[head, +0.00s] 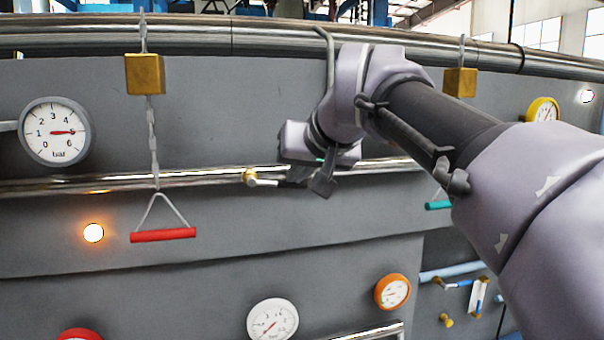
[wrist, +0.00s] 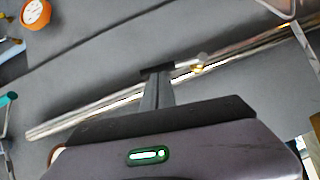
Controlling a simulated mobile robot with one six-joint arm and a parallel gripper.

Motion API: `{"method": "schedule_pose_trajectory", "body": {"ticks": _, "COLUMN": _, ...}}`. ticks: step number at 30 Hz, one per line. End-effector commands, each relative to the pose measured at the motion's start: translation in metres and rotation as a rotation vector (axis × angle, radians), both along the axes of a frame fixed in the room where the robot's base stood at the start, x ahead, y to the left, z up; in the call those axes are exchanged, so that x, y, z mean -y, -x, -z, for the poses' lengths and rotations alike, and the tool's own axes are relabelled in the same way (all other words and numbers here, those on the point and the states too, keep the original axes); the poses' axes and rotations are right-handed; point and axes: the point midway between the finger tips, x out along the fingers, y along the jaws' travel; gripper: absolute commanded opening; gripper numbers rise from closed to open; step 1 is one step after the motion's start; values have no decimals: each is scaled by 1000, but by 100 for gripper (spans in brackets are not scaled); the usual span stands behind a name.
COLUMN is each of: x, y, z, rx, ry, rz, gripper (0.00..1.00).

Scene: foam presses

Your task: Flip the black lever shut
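A brass valve (head: 250,178) sits on the steel pipe, with a short pale metal stem (head: 263,182) pointing right towards my gripper. In the wrist view the valve (wrist: 197,69) is just right of my fingertips. A black piece (wrist: 147,71), seemingly the sleeve of the black lever, lies across the tip of my gripper (wrist: 157,78) in line with the stem. In the head view my gripper (head: 311,180) is in front of the pipe and hides that sleeve. I cannot tell whether the fingers are closed on it or only beside it.
A red pull handle (head: 163,235) hangs on a chain at left; a teal handle (head: 438,205) hangs at right behind my arm. Gauges surround the area, including an orange one (head: 392,291). A blue lever (head: 460,283) is at lower right.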

Motion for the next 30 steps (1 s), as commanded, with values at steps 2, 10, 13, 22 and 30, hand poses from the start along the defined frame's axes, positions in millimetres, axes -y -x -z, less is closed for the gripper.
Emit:
{"method": "schedule_pose_trajectory", "body": {"ticks": 2, "x": 2, "y": -1, "z": 6, "rx": -10, "ry": -32, "rz": 2, "gripper": 0}}
{"method": "schedule_pose_trajectory", "body": {"ticks": 10, "x": 4, "y": -2, "z": 26, "rx": -65, "ry": -226, "rz": 3, "gripper": 0}}
{"method": "schedule_pose_trajectory", "body": {"ticks": 13, "x": 4, "y": -1, "z": 35, "rx": -92, "ry": -317, "rz": 2, "gripper": 0}}
{"method": "schedule_pose_trajectory", "body": {"ticks": 22, "x": -1, "y": 0, "z": 58, "rx": -171, "ry": -592, "rz": 1, "gripper": 0}}
{"method": "schedule_pose_trajectory", "body": {"ticks": 30, "x": -10, "y": 3, "z": 76, "rx": -242, "ry": -838, "rz": 0, "gripper": 0}}
